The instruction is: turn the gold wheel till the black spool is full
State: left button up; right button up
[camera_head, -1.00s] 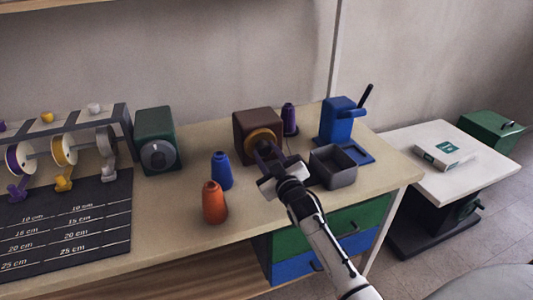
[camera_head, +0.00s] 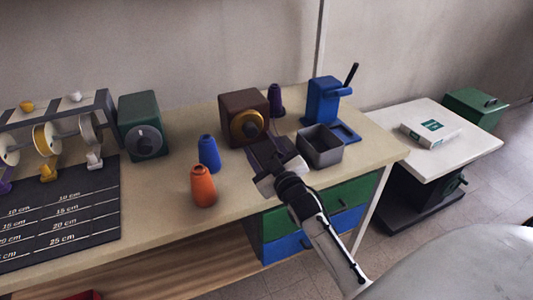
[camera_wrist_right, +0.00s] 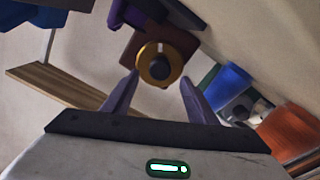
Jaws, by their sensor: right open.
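The gold wheel (camera_head: 239,122), with a dark centre, sits on the front of a brown box (camera_head: 232,101) on the workbench. The wheel also shows face-on in the right wrist view (camera_wrist_right: 147,67), with a pale mark at its rim. My right gripper (camera_head: 270,146) is open and empty in front of the wheel, apart from it. In the wrist view the two fingers (camera_wrist_right: 159,80) stand either side below the wheel. I cannot make out a black spool for certain. My left gripper is out of view.
A grey open bin (camera_head: 321,147) stands just right of my gripper, with a blue crank device (camera_head: 322,100) behind. A green box with a dial (camera_head: 139,115) is further left.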

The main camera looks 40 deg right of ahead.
jog(key=v, duration=0.4)
jog(key=shift+s, duration=0.2)
dwell(0.3)
